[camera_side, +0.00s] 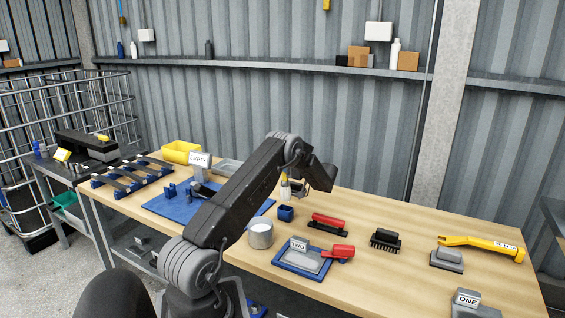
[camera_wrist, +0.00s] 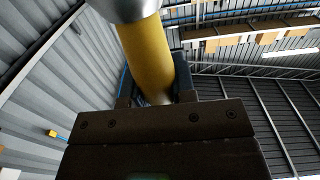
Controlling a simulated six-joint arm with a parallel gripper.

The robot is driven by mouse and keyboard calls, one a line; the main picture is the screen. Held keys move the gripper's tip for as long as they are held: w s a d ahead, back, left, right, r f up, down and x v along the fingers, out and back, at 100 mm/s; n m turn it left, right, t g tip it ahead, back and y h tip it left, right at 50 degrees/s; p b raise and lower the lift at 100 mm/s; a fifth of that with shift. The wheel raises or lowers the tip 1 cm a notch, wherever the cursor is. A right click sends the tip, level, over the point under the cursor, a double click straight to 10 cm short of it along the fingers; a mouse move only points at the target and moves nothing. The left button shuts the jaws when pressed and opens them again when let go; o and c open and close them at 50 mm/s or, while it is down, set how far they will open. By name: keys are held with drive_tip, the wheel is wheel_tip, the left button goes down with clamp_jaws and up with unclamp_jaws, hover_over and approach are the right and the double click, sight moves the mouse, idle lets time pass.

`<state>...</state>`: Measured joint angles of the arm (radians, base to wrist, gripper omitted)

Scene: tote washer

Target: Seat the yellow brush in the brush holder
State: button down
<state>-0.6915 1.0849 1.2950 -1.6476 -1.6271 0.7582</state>
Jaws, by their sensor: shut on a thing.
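The yellow brush shows in the wrist view (camera_wrist: 148,52) as a thick yellow shaft with a grey end. My gripper (camera_wrist: 157,96) is shut on it, with a dark finger on each side. In the side view the brush (camera_side: 285,191) hangs roughly upright below my wrist, with a pale lower part; my gripper partly hides it. A small blue open-topped block (camera_side: 286,213), which looks like the brush holder, stands on the table just below the brush. The brush looks to be above it; I cannot tell whether they touch.
A grey cylindrical can (camera_side: 261,235) stands close in front of the blue block. A red-handled brush (camera_side: 328,221) lies to its right. A blue tray marked TWO (camera_side: 300,264) is nearer the front. A blue mat (camera_side: 172,207) with fixtures lies to the left.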

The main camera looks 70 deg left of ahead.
sight(289, 184)
drive_tip(key=shift+f, duration=0.2)
drive_tip(key=shift+f, duration=0.65)
idle(0.3)
drive_tip(key=shift+f, duration=0.6)
drive_tip(key=shift+f, duration=1.5)
drive_tip(key=shift+f, duration=1)
